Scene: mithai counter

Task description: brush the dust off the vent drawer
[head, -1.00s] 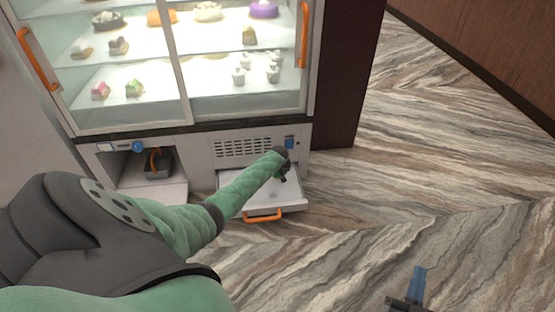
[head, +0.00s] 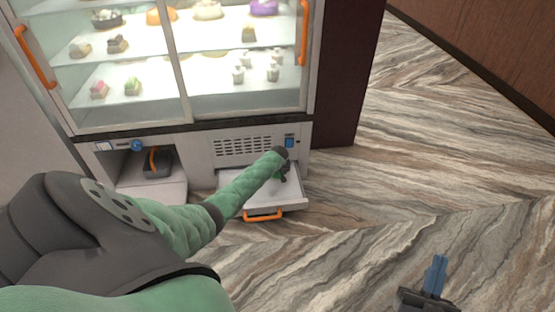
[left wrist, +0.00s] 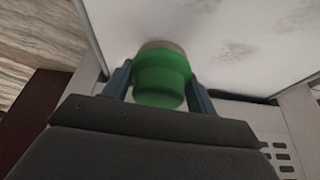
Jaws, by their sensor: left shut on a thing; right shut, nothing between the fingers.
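The vent drawer (head: 290,201) is pulled out at the bottom right of the display case, a shallow white tray with an orange front handle (head: 263,216). My left gripper (head: 283,172) is over the drawer. In the left wrist view, its blue fingers (left wrist: 160,88) are shut on a green round brush (left wrist: 160,78) with a tan end. The tan end is at or just above the white drawer floor (left wrist: 275,25); contact cannot be told. Grey dust smudges (left wrist: 241,49) show on that floor. My right gripper (head: 436,276) is shut and empty at the lower right, over the floor.
The glass case (head: 185,122) of sweets stands above the drawer, with a slotted vent grille (head: 243,147) between. An open bay at left holds a dark box (head: 158,163) with an orange handle. The marbled floor (head: 430,150) to the right is clear.

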